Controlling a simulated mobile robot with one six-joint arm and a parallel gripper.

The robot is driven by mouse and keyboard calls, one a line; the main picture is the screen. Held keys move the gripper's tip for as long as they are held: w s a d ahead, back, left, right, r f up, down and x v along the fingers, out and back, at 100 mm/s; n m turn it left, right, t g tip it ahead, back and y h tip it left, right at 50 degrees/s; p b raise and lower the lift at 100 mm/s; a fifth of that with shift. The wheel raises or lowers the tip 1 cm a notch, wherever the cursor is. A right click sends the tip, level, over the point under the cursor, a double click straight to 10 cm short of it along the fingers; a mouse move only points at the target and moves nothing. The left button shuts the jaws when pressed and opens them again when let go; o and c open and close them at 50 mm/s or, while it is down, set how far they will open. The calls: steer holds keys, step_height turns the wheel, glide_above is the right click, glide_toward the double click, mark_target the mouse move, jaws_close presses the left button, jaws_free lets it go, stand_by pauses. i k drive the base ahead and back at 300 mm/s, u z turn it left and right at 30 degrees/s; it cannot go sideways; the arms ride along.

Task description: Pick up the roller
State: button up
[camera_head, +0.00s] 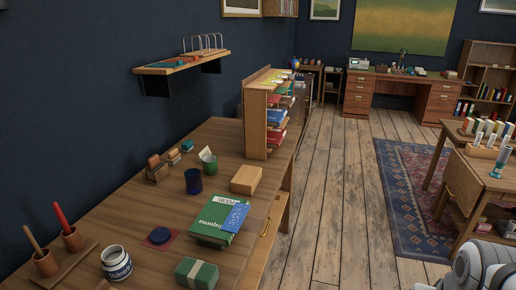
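I cannot pick out a roller for certain in the head view. A wooden desk (140,195) fills the left side and carries several small items. A wooden block-like object (156,168) and small blue and tan pieces (180,153) stand near the wall, too small to identify. A red stick (62,218) stands in a brown pot (72,238). A teal upright object (498,162) stands on the table at the right; its kind is unclear. Grey and white parts of my arm show at the bottom right. My gripper's fingers are not in view.
The desk also holds green and blue books (219,219), a dark blue cup (194,181), a jar (116,262), a green box (196,273) and a small bookshelf (256,120). Wooden floor (325,200) lies open between the desk and the right table (480,168). A patterned rug (405,200) lies there.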

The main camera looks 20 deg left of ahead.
mark_target(154, 163)
steer(key=z, duration=0.4)
steer(key=i, duration=2.35)
steer(key=u, duration=3.1)
steer(key=i, duration=0.95)
steer(key=z, duration=0.1)
